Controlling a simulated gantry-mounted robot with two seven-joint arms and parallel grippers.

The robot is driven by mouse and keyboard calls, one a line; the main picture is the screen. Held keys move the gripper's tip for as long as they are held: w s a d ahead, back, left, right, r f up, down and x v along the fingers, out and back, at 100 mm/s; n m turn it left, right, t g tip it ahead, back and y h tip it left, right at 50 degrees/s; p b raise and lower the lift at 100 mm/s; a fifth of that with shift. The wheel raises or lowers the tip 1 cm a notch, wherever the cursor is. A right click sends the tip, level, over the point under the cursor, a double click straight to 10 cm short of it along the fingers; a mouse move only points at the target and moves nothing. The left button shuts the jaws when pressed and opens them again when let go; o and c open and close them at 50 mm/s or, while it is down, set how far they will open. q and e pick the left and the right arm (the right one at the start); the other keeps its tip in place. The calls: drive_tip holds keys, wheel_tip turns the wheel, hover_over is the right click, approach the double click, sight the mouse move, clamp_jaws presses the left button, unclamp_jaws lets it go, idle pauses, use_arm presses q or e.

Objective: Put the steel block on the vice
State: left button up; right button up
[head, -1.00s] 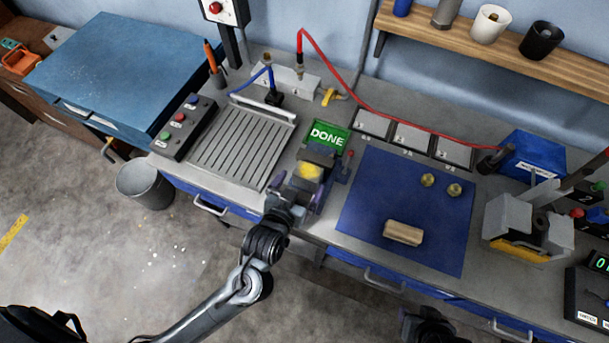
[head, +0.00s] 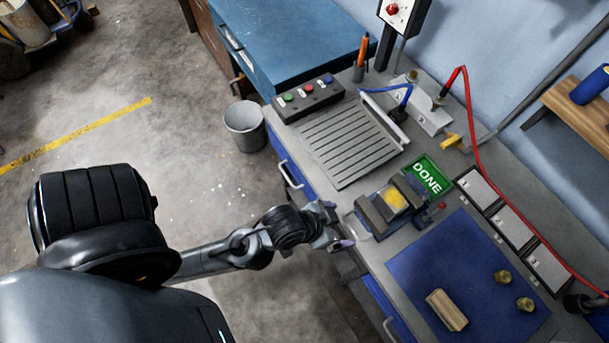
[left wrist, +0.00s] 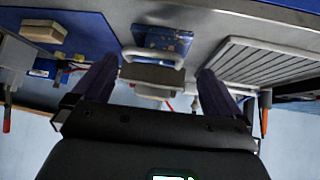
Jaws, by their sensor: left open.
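A tan, oblong block (head: 446,310) lies on the blue mat; it is the only loose block I see, and I cannot tell if it is steel. The vice (head: 372,214) stands at the bench's front edge, with a yellow patch (head: 395,200) between its jaws; I cannot tell what that patch is. My left gripper (head: 342,236) is open and empty, just in front of the vice and apart from it. In the left wrist view, the vice (left wrist: 163,40) shows beyond my spread fingers (left wrist: 155,75), and the block (left wrist: 44,31) lies at upper left. My right gripper is out of view.
Two brass pieces (head: 514,289) sit on the blue mat (head: 415,268). A red hose (head: 481,155) runs along the back. A bin (head: 245,127) stands on the floor.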

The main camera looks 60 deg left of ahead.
use_arm(q)
drive_tip(key=s+a+f+g+y, duration=0.1)
drive_tip(key=s+a+f+g, duration=0.1)
drive_tip(key=s+a+g, duration=0.2)
drive_tip(key=s+a, duration=0.1)
drive_tip(key=s, duration=0.1)
drive_tip(key=shift+s+a+g+y, duration=0.2)
drive_tip(key=shift+s+g+y, duration=0.1)
drive_tip(key=shift+s, duration=0.05)
